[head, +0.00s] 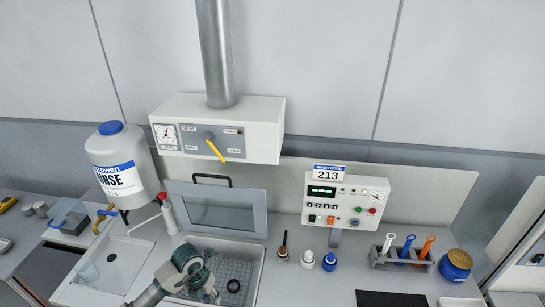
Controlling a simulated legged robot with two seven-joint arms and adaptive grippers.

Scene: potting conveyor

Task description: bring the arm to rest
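My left arm comes in from the lower left in the head view. Its gripper (208,294) points down over the open basin with a grid floor, at the bottom of the view. The fingertips are small and partly cut off by the arm and the lower edge, so I cannot tell whether they are open or shut. No held object can be made out. A small dark round thing (233,286) lies on the grid just right of the gripper. My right gripper is not in view.
A raised windowed lid (217,207) stands behind the basin. Left are a rinse tank (122,165) and a white bottle (168,213). Right are small bottles (307,259), a control box (345,204), a rack (401,257) and a blue jar (455,265). A vent box (260,128) hangs above.

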